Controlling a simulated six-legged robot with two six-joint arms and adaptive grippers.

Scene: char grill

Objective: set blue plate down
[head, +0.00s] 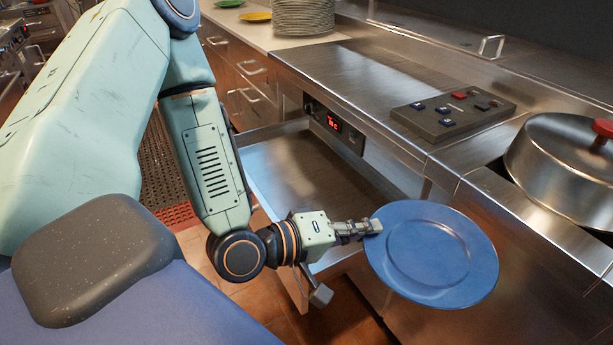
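The blue plate (432,254) is at the lower right of the head view, in front of the steel counter's front face. My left gripper (372,228) is shut on the plate's left rim and holds it in the air, its face turned up toward the camera. The plate hides part of the counter front and the right end of the open drawer. My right gripper is not in the view.
An open steel drawer (290,165) sticks out under the counter (355,75). A button panel (453,113) and a lidded pot (565,165) are to the right. A plate stack (303,15), a yellow plate (257,16) and a green plate (229,3) are at the back.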

